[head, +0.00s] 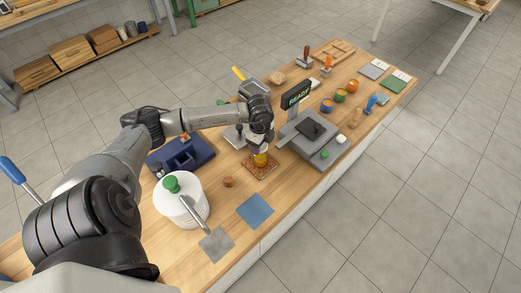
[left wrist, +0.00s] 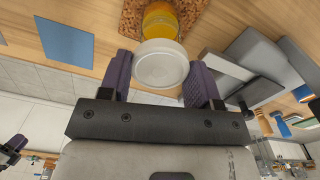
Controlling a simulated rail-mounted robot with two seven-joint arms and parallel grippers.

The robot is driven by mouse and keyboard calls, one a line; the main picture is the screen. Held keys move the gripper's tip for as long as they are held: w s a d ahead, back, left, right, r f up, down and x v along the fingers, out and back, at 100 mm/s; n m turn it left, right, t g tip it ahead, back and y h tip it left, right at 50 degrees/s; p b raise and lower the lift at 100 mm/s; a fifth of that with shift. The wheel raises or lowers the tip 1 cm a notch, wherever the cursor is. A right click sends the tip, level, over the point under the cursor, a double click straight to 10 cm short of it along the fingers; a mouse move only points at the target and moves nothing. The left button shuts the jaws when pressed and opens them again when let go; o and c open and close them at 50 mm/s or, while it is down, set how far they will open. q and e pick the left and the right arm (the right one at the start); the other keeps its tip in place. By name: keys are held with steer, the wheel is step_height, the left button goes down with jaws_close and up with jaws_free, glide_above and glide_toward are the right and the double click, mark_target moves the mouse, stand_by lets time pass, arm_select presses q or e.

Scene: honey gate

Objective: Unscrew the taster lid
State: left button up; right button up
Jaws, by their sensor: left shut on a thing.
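The taster jar (head: 261,159) holds amber honey and stands on a brown cork mat (head: 262,172) on the wooden table. In the left wrist view the honey jar (left wrist: 160,21) has a pale, whitish lid (left wrist: 160,66) facing the camera. My left gripper (head: 260,149) is over the jar from above. In the left wrist view its two purple fingers (left wrist: 160,75) sit on either side of the lid and are shut on it. The lid appears to be on the jar, but whether its thread is loose cannot be told.
A white pot with a green knob (head: 171,184) stands nearer on the table. A grey device with a READY display (head: 296,95) is right of the jar. A blue square (head: 255,211) and a grey square (head: 216,245) lie near the front edge. A dark blue tray (head: 180,155) is left.

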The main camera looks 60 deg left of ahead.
arm_select(q)
steer(key=shift+r+p, duration=1.2)
steer(key=shift+r, duration=0.35)
